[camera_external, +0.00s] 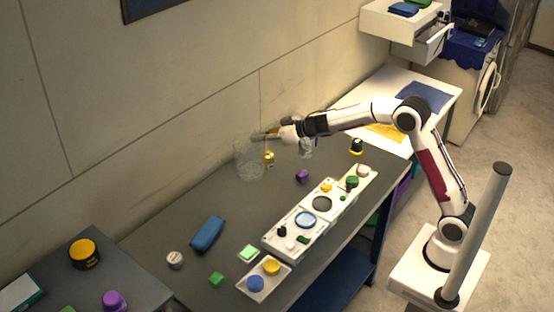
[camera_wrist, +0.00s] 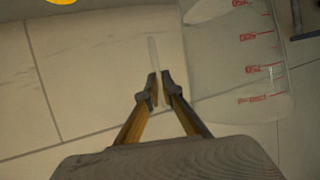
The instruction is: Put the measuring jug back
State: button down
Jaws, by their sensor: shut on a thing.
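The measuring jug (camera_external: 249,163) is clear, and it stands out faintly against the wall at the back of the grey bench. In the wrist view its transparent side with red markings (camera_wrist: 245,55) fills the upper right. My gripper (camera_external: 262,134) is at the jug's upper right side in the external view. In the wrist view my gripper's fingertips (camera_wrist: 160,88) are closed on a thin pale strip, which looks like the jug's handle (camera_wrist: 153,52). I cannot tell whether the jug's base touches the bench.
A small yellow item (camera_external: 269,159) is close beside the jug, and a clear glass vessel (camera_external: 306,149) is under my forearm.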

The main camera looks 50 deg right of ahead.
jog(key=shift+f, duration=1.65)
jog(key=shift+f, duration=3)
jog(key=shift+f, duration=1.95)
jog(key=c, duration=2.2)
grip_release()
jog(key=shift+f, duration=0.1)
jog(key=shift+c, duration=0.2)
